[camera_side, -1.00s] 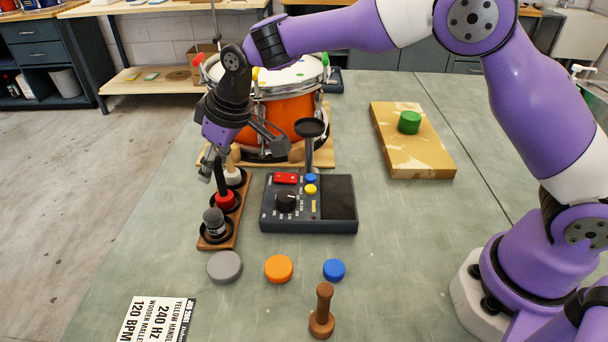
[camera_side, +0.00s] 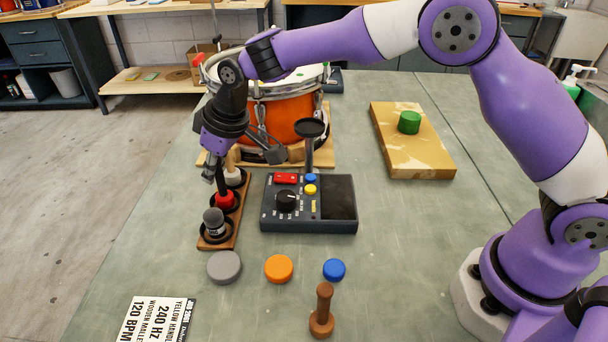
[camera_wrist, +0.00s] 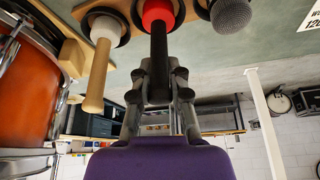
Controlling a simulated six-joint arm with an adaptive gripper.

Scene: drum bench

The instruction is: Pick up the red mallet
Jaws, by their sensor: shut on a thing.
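The red mallet (camera_side: 225,201) stands head down in the middle ring of the wooden rack (camera_side: 238,214), its dark handle pointing up. In the wrist view its red head (camera_wrist: 157,12) is at the top, with the black handle below it. My gripper (camera_side: 219,176) is above the rack, shut on the mallet's handle; its fingers (camera_wrist: 159,80) flank the handle in the wrist view. The head still appears to sit in its ring.
An orange drum (camera_side: 285,118) stands close behind on a wooden base. A control box (camera_side: 335,205) with a dark cupped post (camera_side: 309,128) is right of the rack. Grey (camera_side: 225,267), orange (camera_side: 279,269) and blue (camera_side: 334,270) discs and a brown peg (camera_side: 322,315) lie in front.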

